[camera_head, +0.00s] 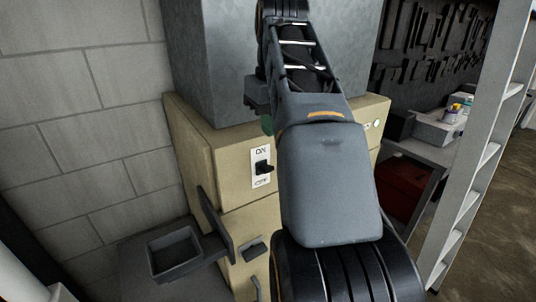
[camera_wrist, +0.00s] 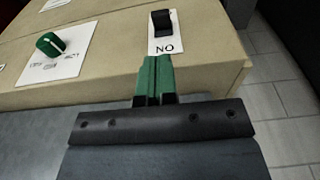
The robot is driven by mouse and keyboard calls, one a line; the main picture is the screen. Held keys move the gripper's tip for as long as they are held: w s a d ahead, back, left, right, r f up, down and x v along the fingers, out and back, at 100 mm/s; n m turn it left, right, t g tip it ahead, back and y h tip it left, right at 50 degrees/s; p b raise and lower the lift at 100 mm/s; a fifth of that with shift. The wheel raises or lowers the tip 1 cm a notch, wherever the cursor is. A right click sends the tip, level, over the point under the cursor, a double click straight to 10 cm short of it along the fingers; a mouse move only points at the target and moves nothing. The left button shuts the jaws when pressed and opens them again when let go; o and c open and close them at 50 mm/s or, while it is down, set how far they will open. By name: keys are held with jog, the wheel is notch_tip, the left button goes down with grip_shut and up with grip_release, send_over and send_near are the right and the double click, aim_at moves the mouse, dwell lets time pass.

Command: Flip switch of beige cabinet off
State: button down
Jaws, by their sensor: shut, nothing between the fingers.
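The beige cabinet (camera_head: 240,225) stands left of centre in the head view, partly hidden by my arm. Its black switch (camera_head: 263,167) sits on a white plate (camera_head: 257,182) with ON above and OFF below. I cannot tell the lever's tilt for certain. In the wrist view the cabinet (camera_wrist: 105,65) appears upside down, with the switch (camera_wrist: 162,22) near the top centre. My gripper (camera_wrist: 154,60) has green fingers pressed together with nothing between them. Its tips appear just beside the ON end of the plate, apart from the lever. A green bit of my gripper (camera_head: 267,125) shows above the plate.
A green knob (camera_wrist: 50,45) sits on the cabinet face beside the switch. A grey block (camera_head: 222,60) rises above the cabinet. A small dark tray (camera_head: 174,253) stands low at left. A shelf with a red box (camera_head: 402,187) and a pale ladder-like frame (camera_head: 484,150) stand right.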

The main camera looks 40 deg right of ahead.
aim_at(267, 166)
jog(key=f, duration=0.5)
jog(key=w+f, duration=0.1)
jog(key=f, duration=0.1)
jog(key=shift+f, duration=0.25)
